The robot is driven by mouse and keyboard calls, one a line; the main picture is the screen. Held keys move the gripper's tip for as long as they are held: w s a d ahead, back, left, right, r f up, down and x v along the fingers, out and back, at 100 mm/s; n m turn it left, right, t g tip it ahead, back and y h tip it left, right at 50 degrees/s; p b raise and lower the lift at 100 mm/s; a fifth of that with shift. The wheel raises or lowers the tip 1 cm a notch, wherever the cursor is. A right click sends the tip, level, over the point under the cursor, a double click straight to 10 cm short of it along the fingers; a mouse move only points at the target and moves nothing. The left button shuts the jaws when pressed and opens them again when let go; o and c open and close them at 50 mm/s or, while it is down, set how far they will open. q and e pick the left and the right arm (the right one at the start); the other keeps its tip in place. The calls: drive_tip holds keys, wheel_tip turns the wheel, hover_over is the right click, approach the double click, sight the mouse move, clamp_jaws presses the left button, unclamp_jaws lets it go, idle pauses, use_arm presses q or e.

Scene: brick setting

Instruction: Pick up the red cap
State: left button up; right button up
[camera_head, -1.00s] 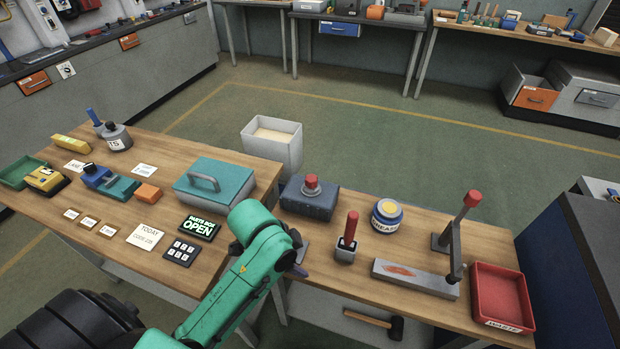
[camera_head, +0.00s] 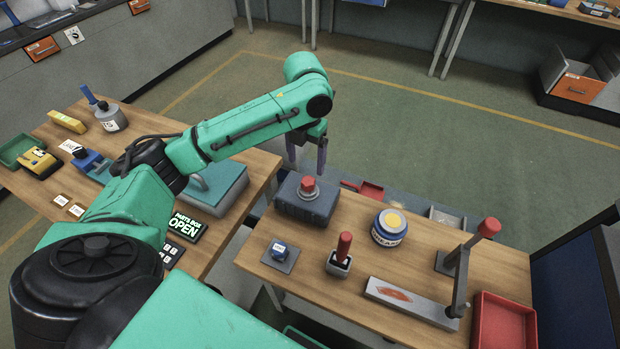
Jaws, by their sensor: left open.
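The red cap (camera_head: 308,184) sits upright on a round grey neck on top of a dark blue-grey box (camera_head: 290,207). The box stands at the back left of the right wooden table. My left gripper (camera_head: 306,160) points down with its two dark fingers apart and nothing between them. In the picture its fingertips show just above the cap, one to each side; they look higher than or behind it, and the exact gap is hard to tell. My right gripper is out of view.
A red-handled stamp (camera_head: 342,250), a grease jar (camera_head: 389,228), a red-knobbed lever press (camera_head: 463,262) and a red tray (camera_head: 503,322) stand on the right table. A small blue block on a grey plate (camera_head: 279,255) is in front of the box. My left arm crosses the left table.

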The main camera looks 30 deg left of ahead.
sight(307, 182)
use_arm(q)
drive_tip(key=f, duration=0.3)
drive_tip(key=shift+s+f+p, duration=0.2)
drive_tip(key=shift+f+p, duration=0.15)
drive_tip(key=shift+f, duration=0.05)
drive_tip(key=f+p, duration=0.1)
drive_tip(key=f, duration=0.2)
drive_tip(key=w+f+p, duration=0.1)
drive_tip(key=f, duration=0.1)
drive_tip(key=shift+w+a+f, duration=0.1)
drive_tip(key=shift+w+f, duration=0.05)
drive_tip(key=shift+f, duration=0.6)
clamp_jaws()
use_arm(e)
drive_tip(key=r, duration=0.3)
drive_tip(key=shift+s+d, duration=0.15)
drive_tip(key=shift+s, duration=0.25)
